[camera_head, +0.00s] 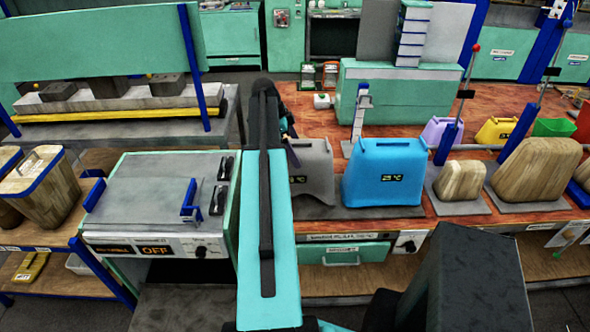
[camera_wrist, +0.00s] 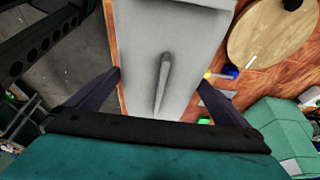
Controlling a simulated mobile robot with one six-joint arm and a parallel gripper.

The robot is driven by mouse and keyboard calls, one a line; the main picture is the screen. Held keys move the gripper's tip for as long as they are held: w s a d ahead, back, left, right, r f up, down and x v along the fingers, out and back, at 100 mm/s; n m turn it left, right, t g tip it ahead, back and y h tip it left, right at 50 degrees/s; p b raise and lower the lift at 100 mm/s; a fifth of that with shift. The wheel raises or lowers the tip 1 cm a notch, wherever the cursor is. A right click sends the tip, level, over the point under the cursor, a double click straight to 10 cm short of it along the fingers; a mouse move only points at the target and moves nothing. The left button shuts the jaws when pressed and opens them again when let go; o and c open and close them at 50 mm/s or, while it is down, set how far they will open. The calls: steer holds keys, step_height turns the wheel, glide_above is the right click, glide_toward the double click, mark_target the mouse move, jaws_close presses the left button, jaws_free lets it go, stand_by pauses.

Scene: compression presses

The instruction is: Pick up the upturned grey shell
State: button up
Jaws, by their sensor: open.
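The grey shell (camera_head: 318,168) stands upturned on the red-brown bench, just left of the blue shell (camera_head: 384,172). My arm hides its left part in the head view. In the wrist view the shell (camera_wrist: 185,35) fills the middle as a pale grey block, with a narrow raised bar on its face. My gripper (camera_wrist: 159,77) is open, with one dark finger on each side of the shell's near end. I cannot tell whether either finger touches it. In the head view my gripper (camera_head: 291,150) is a dark shape mostly hidden by my arm.
Wooden forms (camera_head: 461,180) stand to the right. A press unit marked OFF (camera_head: 155,205) is left of my arm. A round wooden piece (camera_wrist: 270,42) lies right of the shell in the wrist view.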

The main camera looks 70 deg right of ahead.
steer(key=shift+c, duration=0.4)
steer(key=c, duration=1.2)
steer(key=shift+r+p, duration=0.35)
steer(key=shift+r+b, duration=1.4)
steer(key=shift+r, duration=0.25)
steer(key=shift+s+a+r+b, duration=0.25)
steer(key=shift+s+a+b, duration=0.95)
steer(key=shift+a, duration=1.05)
steer(key=shift+s+a+r+b, duration=0.25)
steer(key=shift+s+a+b, duration=0.45)
steer(key=shift+s+a, duration=1.25)
steer(key=shift+s+a+r+b, duration=0.25)
steer(key=shift+s+a+b, duration=0.8)
steer(key=shift+a, duration=1.5)
steer(key=shift+s, duration=0.1)
